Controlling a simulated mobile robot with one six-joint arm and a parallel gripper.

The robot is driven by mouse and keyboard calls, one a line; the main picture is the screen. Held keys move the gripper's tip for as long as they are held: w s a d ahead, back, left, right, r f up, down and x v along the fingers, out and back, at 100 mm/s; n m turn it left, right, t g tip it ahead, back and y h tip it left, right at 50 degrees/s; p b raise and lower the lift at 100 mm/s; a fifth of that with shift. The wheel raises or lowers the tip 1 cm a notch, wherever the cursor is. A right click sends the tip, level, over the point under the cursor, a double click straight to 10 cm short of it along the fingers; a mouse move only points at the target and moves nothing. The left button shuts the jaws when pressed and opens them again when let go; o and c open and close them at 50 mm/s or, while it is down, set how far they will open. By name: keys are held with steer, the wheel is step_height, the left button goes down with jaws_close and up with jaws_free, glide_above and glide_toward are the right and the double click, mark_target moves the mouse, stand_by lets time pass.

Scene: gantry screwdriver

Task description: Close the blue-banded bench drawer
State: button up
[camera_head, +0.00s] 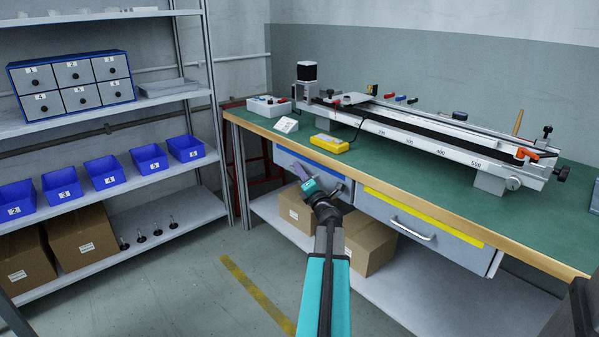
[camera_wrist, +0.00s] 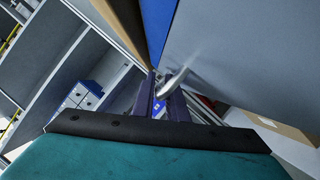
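The blue-banded drawer (camera_head: 318,162) is under the left part of the bench top. Its grey front and blue band (camera_wrist: 157,25) are close up in the wrist view. From the head view I cannot tell exactly how far it stands out. Its metal handle (camera_wrist: 174,82) shows at the fingertips in the wrist view. My gripper (camera_head: 299,173) is in front of this drawer, at handle height. In the wrist view its two dark purple fingers (camera_wrist: 161,98) are apart, with the handle's near end at the gap between them. My gripper hides part of the handle in the head view.
A yellow-banded drawer (camera_head: 430,228) with a bar handle is to the right. Cardboard boxes (camera_head: 370,245) stand on the shelf below. The green bench top (camera_head: 400,170) carries a long rail device. Shelving with blue bins (camera_head: 105,170) stands left; the floor between is clear.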

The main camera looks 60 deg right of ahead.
steer(key=shift+v, duration=1.2)
steer(key=p+v, duration=0.2)
steer(key=v, duration=0.9)
steer(key=shift+s, duration=0.2)
steer(key=shift+w+a, duration=0.1)
